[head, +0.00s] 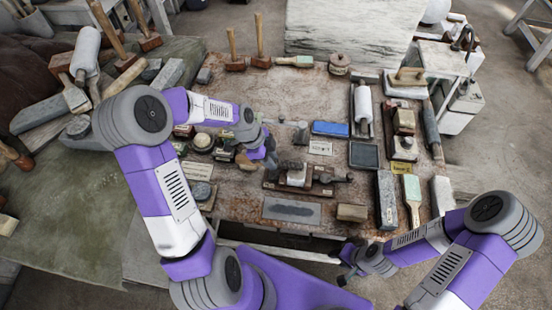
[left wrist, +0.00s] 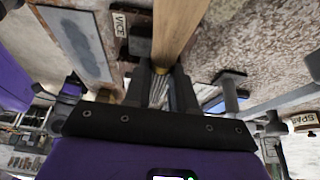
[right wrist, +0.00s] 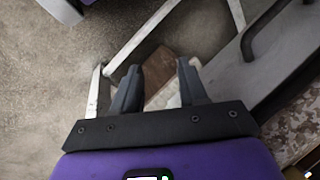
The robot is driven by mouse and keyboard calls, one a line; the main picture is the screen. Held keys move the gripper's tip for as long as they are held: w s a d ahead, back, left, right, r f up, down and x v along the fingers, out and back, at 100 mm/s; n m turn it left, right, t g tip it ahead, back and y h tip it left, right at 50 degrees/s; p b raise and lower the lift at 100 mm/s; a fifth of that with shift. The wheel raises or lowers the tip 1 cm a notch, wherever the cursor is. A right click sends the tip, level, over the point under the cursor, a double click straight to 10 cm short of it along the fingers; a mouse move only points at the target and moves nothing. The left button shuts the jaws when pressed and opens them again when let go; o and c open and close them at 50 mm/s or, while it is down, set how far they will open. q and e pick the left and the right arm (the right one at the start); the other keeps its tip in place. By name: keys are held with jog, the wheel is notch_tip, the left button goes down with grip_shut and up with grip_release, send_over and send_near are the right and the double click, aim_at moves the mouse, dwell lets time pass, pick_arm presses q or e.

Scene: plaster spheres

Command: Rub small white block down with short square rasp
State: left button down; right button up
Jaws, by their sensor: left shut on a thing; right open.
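The small white block (head: 297,175) sits in the dark vice (head: 326,178) near the front middle of the bench. My left gripper (head: 268,158) is just left of and behind the vice, above the bench. In the left wrist view, my left gripper (left wrist: 163,75) is shut on a tool with a pale wooden handle (left wrist: 178,28), a brass ferrule and a ridged grey metal part; it looks like the rasp. I cannot tell whether the rasp touches the block. My right gripper (head: 347,277) is open and empty, below the bench's front edge; its fingers (right wrist: 158,75) show apart.
A grey slab (head: 292,210) and a wooden block (head: 352,212) lie at the front edge. Mallets (head: 260,50) stand at the back. The bench's back middle is clear.

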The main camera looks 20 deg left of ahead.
aim_at(285, 164)
pick_arm(q)
jog(key=shift+w+d+f, duration=0.1)
jog(key=shift+w+d, duration=0.05)
jog(key=shift+d, duration=0.45)
jog(key=shift+w+d+b, duration=0.25)
jog(key=shift+d+b, duration=0.05)
jog(key=shift+d, duration=0.45)
jog(key=shift+w+d+b, duration=0.2)
jog(key=shift+d+b, duration=0.05)
jog(key=shift+d, duration=0.45)
jog(key=shift+a, duration=0.2)
jog(key=shift+s+a+p, duration=0.15)
jog(key=shift+s+a, duration=0.05)
jog(key=shift+a, duration=0.45)
jog(key=shift+s+a+p, duration=0.1)
jog(key=shift+s+a, duration=0.15)
jog(key=shift+a, duration=0.45)
jog(key=shift+s+a+p, duration=0.15)
jog(key=shift+s+a, duration=0.05)
jog(key=shift+a, duration=0.45)
jog(key=shift+d, duration=0.1)
jog(key=shift+w+d+r, duration=0.2)
jog(key=shift+d+r, duration=0.2)
jog(key=shift+d, duration=0.15)
jog(key=shift+w+d+r, duration=0.15)
jog(key=shift+d+r, duration=0.25)
jog(key=shift+d, duration=0.1)
